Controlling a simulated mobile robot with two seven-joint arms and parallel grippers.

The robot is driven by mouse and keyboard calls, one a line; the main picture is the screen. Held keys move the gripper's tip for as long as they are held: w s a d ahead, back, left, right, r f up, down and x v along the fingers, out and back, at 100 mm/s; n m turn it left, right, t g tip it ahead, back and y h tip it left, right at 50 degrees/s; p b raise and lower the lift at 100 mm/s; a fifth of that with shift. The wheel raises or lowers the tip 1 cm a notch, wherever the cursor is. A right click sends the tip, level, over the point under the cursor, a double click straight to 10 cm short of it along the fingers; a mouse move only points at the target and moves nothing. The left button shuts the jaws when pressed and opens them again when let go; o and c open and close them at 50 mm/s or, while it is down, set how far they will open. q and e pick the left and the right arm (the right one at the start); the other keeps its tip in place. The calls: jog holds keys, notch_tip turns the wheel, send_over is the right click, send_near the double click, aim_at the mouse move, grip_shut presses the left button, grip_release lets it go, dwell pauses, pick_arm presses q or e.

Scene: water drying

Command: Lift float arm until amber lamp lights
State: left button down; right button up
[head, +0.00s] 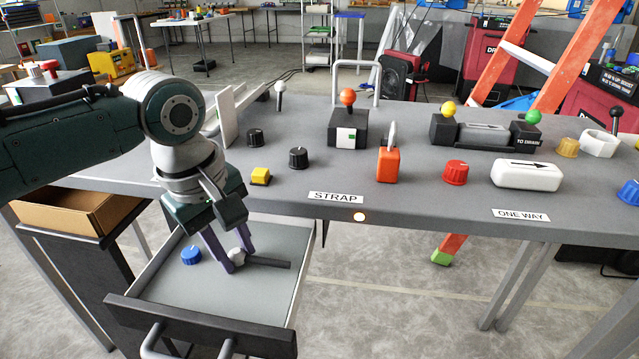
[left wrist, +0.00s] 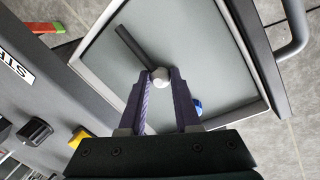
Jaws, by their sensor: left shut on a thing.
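My left gripper (head: 232,262) reaches down into the open drawer, its purple fingers shut on the white ball end (head: 237,255) of a black rod (head: 268,263). This ball-ended rod looks like the float arm. The left wrist view shows the white ball (left wrist: 160,77) between the fingertips (left wrist: 161,80) and the rod (left wrist: 132,45) running away from it. The rod appears low over the drawer floor; I cannot tell whether it touches. My right gripper is not in view.
A blue knob (head: 191,255) sits in the drawer (head: 170,296), left of my fingers. The grey bench (head: 330,178) carries a yellow block (head: 261,176), black knobs (head: 298,157), an orange switch (head: 389,165) and a red knob (head: 455,172). The drawer walls surround the fingers.

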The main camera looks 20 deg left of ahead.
aim_at(240, 252)
pick_arm(q)
jog(key=shift+d+r+g+y+p, duration=0.2)
jog(key=shift+r+y+p, duration=0.35)
jog(key=shift+p, duration=0.65)
jog(key=shift+d+r+g+y+p, duration=0.1)
jog(key=shift+d+r+y+p, duration=0.15)
jog(key=shift+r+y+p, duration=0.65)
jog(key=shift+w+d+f+y+p, duration=0.1)
jog(key=shift+d+f+y+p, duration=0.2)
jog(key=shift+p, duration=0.3)
jog(key=shift+d+r+m+g+y, duration=0.2)
jog(key=shift+r+m+g+y, duration=0.1)
jog(key=shift+y, duration=0.45)
jog(key=shift+w+d+r+y+b, duration=0.2)
jog(key=shift+d+r+y+b, duration=0.2)
jog(key=shift+y+b, duration=0.45)
jog(key=shift+g, duration=0.3)
